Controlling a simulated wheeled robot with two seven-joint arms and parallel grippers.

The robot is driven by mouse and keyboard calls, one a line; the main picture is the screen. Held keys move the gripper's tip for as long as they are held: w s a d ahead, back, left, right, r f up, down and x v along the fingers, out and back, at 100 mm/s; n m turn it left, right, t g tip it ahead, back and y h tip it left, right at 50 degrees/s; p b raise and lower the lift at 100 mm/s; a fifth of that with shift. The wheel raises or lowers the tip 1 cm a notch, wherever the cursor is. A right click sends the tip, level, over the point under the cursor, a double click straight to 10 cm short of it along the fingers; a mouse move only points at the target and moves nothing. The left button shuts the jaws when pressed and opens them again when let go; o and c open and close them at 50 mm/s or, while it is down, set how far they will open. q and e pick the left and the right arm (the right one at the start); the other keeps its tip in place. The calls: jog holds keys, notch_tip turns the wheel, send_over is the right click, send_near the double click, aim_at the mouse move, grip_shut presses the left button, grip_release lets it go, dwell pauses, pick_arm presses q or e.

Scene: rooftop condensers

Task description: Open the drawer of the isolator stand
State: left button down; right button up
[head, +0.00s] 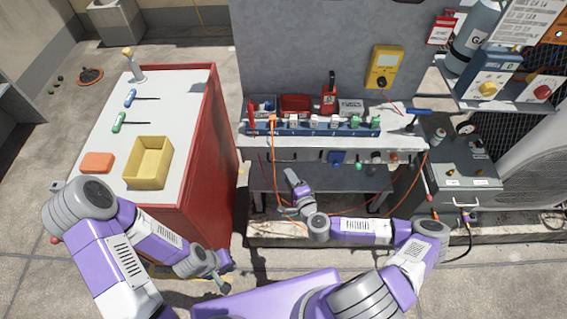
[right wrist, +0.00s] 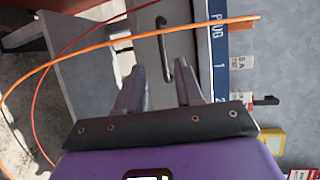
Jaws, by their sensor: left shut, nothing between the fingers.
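The isolator stand (head: 320,60) is a tall grey panel with a pale work surface. Its drawer front (right wrist: 148,42) shows in the right wrist view as a pale grey face with a dark bar handle (right wrist: 166,45). The drawer looks closed. My right gripper (right wrist: 160,85) is open, its fingers pointing at the handle, which lies ahead between their lines, apart from them. In the head view this gripper (head: 290,177) is just below the work surface's front edge. My left gripper (head: 223,286) is shut and empty, low by the red cabinet, away from the stand.
A red cabinet (head: 222,140) with a white top bears a yellow bin (head: 148,165) and an orange block (head: 97,162). An orange cable (right wrist: 90,45) runs across the right wrist view near the fingers. A grey box (head: 465,185) stands right of the stand.

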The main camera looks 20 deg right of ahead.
jog(key=d+b+x, duration=0.1)
jog(key=x, duration=0.6)
jog(key=shift+w, duration=0.4)
jog(key=shift+a+r, duration=0.1)
grip_shut()
dwell(1.0)
